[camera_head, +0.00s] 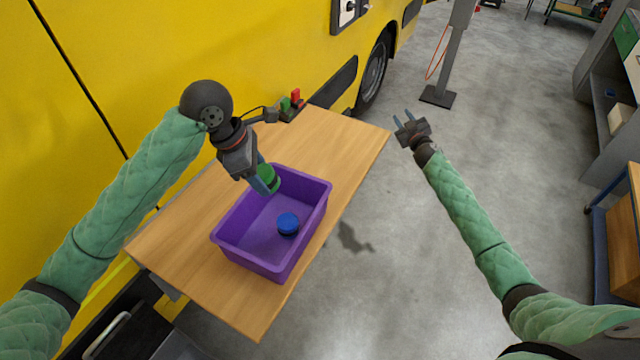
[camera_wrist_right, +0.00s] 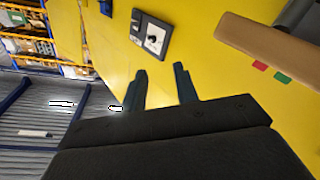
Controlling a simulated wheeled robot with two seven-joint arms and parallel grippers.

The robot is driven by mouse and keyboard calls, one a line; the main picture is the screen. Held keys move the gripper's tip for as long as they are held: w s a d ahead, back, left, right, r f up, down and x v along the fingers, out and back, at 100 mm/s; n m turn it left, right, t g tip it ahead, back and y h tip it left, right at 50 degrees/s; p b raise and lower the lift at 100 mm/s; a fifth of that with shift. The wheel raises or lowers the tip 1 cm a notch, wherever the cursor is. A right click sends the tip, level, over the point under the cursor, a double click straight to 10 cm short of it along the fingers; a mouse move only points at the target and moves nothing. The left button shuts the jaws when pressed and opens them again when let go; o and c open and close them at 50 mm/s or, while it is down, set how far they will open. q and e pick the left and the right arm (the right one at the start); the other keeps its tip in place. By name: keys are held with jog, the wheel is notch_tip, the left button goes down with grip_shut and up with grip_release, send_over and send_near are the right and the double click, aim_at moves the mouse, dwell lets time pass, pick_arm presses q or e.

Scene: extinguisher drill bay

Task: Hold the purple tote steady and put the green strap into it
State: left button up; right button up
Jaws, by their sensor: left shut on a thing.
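The purple tote (camera_head: 228,243) stands open on the wooden table. My left gripper (camera_head: 264,184) is at the tote's far rim, pointing down, shut on the green strap (camera_head: 269,174), a short green roll. The strap is at the inner side of the far left corner of the tote; I cannot tell whether it touches the wall. A blue roll (camera_head: 288,223) lies on the tote floor. My right gripper (camera_head: 403,121) is in the air right of the table, open and empty; its parted fingers show in the right wrist view (camera_wrist_right: 163,88).
The wooden table (camera_head: 330,140) is mostly bare around the tote. A red block (camera_head: 296,95) and a green block (camera_head: 285,103) are at its far end. A yellow vehicle (camera_head: 130,60) stands along the left. A grey post (camera_head: 447,65) stands on open floor beyond my right gripper.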

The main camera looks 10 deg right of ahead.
jog(key=a+r+n+g+y, duration=0.2)
jog(key=a+r+n+y, duration=0.65)
jog(key=a+r, duration=0.55)
jog(key=s+a+r+n+g+y, duration=0.1)
jog(key=s+a+n+g+y, duration=0.3)
jog(key=a, duration=0.6)
jog(key=s+a+r+n+g+y, duration=0.2)
jog(key=s+a+n+g, duration=0.4)
jog(key=a, duration=0.3)
jog(key=s+a+n+g+h, duration=0.1)
jog(key=s+a+g+h, duration=0.1)
jog(key=s+a+g, duration=0.4)
jog(key=n+h, duration=0.3)
jog(key=h, duration=1)
send_over(317, 227)
jog(key=f, duration=0.4)
jog(key=shift+d+f, duration=0.35)
jog(key=shift+h, duration=0.35)
jog(key=f, duration=1.2)
jog(key=shift+w+a, duration=0.15)
jog(key=shift+a, duration=0.05)
